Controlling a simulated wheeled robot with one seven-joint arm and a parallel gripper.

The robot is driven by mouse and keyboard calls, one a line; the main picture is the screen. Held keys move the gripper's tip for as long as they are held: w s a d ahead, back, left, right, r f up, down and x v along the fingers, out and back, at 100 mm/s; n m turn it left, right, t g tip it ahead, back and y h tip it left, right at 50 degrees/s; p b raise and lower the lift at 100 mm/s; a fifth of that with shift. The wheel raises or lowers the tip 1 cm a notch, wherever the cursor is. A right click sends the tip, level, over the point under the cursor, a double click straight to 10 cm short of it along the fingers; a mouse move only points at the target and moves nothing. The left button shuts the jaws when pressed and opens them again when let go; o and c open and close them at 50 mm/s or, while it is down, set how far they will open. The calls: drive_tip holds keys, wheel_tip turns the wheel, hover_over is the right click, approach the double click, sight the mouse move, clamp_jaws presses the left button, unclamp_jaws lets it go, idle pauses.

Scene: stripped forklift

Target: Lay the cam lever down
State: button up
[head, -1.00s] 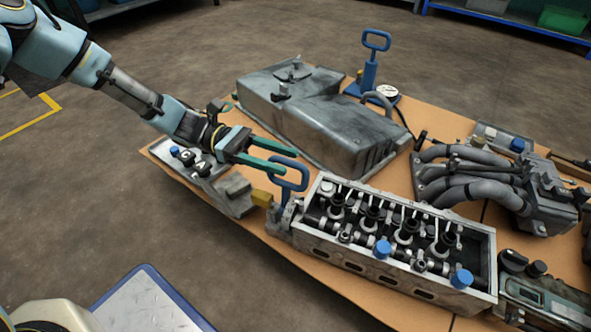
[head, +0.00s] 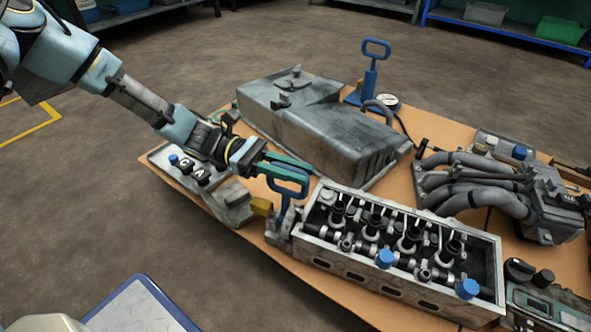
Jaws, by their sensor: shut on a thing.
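The cam lever (head: 285,206) is a blue bar with a loop handle. It stands roughly upright at the left end of the open grey cylinder head (head: 350,277). My gripper (head: 302,171) reaches in from the upper left with its teal fingers at the top of the loop. It is shut on the loop, and the fingers hide part of its upper edge. The lever's foot meets a grey bracket next to a yellow block (head: 261,206).
A grey oil-pan-like casing (head: 345,135) lies behind the lever. A second blue-handled tool (head: 370,78) stands at the back. A grey plate with knobs (head: 225,198) lies to the left. Hoses of a manifold (head: 470,170) are at the right.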

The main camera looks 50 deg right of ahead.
clamp_jaws()
idle(0.8)
drive_tip(key=shift+a, duration=0.1)
drive_tip(key=shift+s+a+r+m+p, duration=0.1)
drive_tip(key=shift+a+r+m+p, duration=0.2)
drive_tip(key=shift+a+m+p, duration=0.55)
drive_tip(key=s+a+f+m+p, duration=0.2)
drive_tip(key=a+f+m+p, duration=0.2)
drive_tip(key=a+f+m, duration=0.8)
drive_tip(key=shift+s+a+f+m, duration=0.35)
drive_tip(key=shift+f+m, duration=0.4)
drive_tip(key=shift+m, duration=2.5)
